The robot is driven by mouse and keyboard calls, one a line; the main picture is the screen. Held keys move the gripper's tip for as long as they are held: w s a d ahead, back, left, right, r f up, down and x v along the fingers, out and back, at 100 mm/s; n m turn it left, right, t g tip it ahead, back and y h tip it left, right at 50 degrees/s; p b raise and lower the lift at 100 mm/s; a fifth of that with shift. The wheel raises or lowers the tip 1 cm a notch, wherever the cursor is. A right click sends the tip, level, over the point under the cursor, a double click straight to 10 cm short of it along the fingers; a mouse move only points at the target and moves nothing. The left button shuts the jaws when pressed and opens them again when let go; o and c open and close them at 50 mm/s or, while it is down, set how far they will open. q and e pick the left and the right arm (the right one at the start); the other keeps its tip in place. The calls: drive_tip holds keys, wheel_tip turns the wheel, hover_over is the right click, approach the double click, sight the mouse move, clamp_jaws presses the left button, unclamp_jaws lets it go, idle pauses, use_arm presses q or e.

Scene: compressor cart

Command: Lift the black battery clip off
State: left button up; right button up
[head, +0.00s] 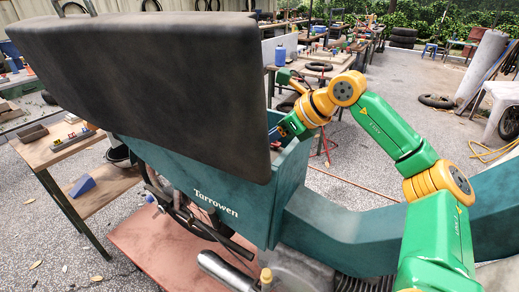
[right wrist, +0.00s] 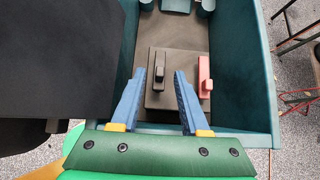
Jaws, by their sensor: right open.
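In the right wrist view, the black battery clip (right wrist: 161,68) stands on the top of a dark grey battery (right wrist: 177,98). A red clip (right wrist: 205,76) stands on the same battery to its right. My right gripper (right wrist: 160,76) is open, its two blue fingers pointing toward the battery with the black clip between their tips in the picture. Neither finger visibly touches the clip; the height gap is hard to judge. In the head view my right gripper (head: 277,132) reaches down into the teal box, and both clips are hidden there. My left gripper is not in view.
Teal walls (right wrist: 243,85) surround the battery closely. A large black padded panel (head: 150,85) stands beside the box and hides much of it in the head view.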

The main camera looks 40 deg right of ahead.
drive_tip(key=x, duration=0.2)
drive_tip(key=shift+w+f, duration=0.15)
drive_tip(key=shift+w, duration=0.1)
drive_tip(key=shift+s, duration=0.35)
drive_tip(key=shift+c, duration=0.2)
drive_tip(key=shift+w, duration=0.15)
clamp_jaws()
idle(0.5)
